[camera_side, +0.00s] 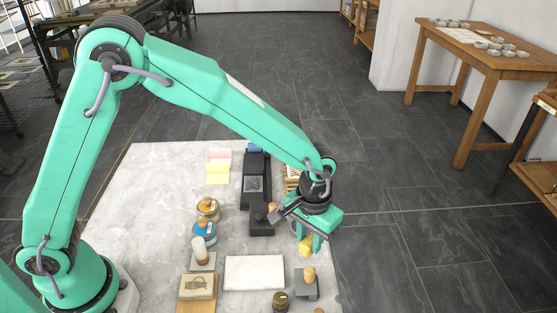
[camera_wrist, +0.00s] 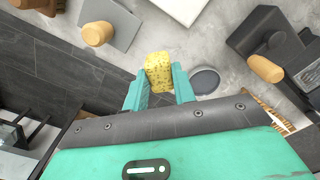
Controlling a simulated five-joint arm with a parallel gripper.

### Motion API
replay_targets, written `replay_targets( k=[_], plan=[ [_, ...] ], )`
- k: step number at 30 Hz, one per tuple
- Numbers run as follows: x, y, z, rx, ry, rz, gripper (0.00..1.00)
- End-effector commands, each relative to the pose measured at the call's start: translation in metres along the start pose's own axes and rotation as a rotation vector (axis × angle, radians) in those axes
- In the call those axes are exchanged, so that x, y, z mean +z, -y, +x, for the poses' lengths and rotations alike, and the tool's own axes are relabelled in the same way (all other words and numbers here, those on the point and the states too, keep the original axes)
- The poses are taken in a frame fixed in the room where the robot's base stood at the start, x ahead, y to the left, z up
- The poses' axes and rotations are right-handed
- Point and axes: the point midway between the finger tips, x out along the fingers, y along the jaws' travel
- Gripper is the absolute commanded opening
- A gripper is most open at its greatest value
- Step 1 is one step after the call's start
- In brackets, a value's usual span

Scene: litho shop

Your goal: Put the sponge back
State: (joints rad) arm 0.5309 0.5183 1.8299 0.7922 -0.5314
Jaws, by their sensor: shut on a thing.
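My gripper (camera_side: 308,240) is shut on a yellow speckled sponge (camera_side: 306,247). In the wrist view the sponge (camera_wrist: 158,66) sits between the two green fingers of my gripper (camera_wrist: 159,74) and sticks out past their tips. The sponge is over the right part of the pale stone table; I cannot tell whether it touches the top. A round grey dish (camera_wrist: 205,80) shows just right of the fingers in the wrist view, and it looks empty. In the side view my gripper and wrist seem to hide the dish.
A grey block with a wooden knob (camera_side: 306,287) stands close in front of the sponge. A white slab (camera_side: 253,272) lies left of it. A black press (camera_side: 257,185) stands behind left. Several jars, including a blue-banded one (camera_side: 204,234), stand farther left. The table's right edge is near.

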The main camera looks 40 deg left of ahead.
Motion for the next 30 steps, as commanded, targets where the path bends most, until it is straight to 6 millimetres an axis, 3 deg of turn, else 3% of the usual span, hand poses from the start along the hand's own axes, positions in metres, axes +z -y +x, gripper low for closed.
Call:
replay_targets(
  k=[9,23,24,27,30],
  plan=[
    [0.001,0.000,0.032,-0.001,0.002,0.000,0.08],
    [0.001,0.000,0.036,-0.001,0.001,0.000,0.08],
    [0.000,0.000,0.036,-0.001,0.001,0.000,0.30],
    [0.000,0.000,0.036,-0.001,0.001,0.000,0.48],
    [0.000,0.000,0.036,-0.001,0.001,0.000,0.48]
  ],
)
